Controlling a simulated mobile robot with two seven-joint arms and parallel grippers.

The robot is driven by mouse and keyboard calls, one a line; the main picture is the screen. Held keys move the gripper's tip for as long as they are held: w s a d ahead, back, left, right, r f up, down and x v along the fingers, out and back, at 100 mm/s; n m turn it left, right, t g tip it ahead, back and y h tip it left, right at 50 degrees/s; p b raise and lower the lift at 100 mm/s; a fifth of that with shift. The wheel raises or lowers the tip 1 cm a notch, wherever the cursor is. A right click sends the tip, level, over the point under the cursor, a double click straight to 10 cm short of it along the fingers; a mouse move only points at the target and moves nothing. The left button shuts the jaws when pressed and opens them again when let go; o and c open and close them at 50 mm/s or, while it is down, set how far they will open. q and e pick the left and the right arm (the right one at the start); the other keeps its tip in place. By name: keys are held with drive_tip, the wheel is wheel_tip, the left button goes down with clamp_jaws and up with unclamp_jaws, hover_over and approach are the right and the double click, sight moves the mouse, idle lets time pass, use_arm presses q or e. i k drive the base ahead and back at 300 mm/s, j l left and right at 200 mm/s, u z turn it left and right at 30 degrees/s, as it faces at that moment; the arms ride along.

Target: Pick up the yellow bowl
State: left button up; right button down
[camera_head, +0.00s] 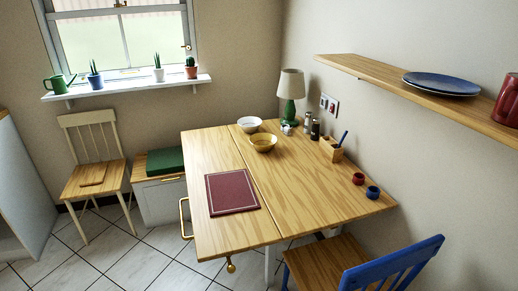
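The yellow bowl (263,142) stands upright on the wooden table (300,190), toward the back and near the seam between the table's boards. A white bowl (249,124) stands just behind it and to its left; I cannot tell whether the two touch. The yellow bowl looks empty. Neither of my grippers shows in the head view.
A dark red placemat (231,193) lies on the table's left. A green lamp (290,95), small shakers (310,125), a wooden holder (331,149) and two small cups (366,185) line the wall side. A blue chair (365,265) stands in front. A shelf (430,95) juts out above right.

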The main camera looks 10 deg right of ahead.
sight(262, 142)
drive_tip(key=k, duration=0.6)
drive_tip(key=k+z, duration=0.35)
drive_tip(key=k+l+z, duration=0.15)
drive_tip(key=k+z, duration=0.25)
drive_tip(key=i+z, duration=0.1)
drive_tip(key=z, duration=1.65)
drive_tip(key=j+z, duration=0.1)
drive_tip(key=z, duration=0.35)
drive_tip(key=j+z, duration=0.15)
drive_tip(key=z, duration=0.8)
drive_tip(key=k+j, duration=0.4)
drive_tip(key=j, duration=0.15)
drive_tip(key=k+j, duration=0.35)
drive_tip(key=j, duration=0.15)
drive_tip(key=k+j, duration=0.4)
drive_tip(key=j, duration=0.15)
drive_tip(key=k+j, duration=0.35)
drive_tip(key=j, duration=0.15)
drive_tip(key=k+j, duration=0.4)
drive_tip(key=j, duration=0.15)
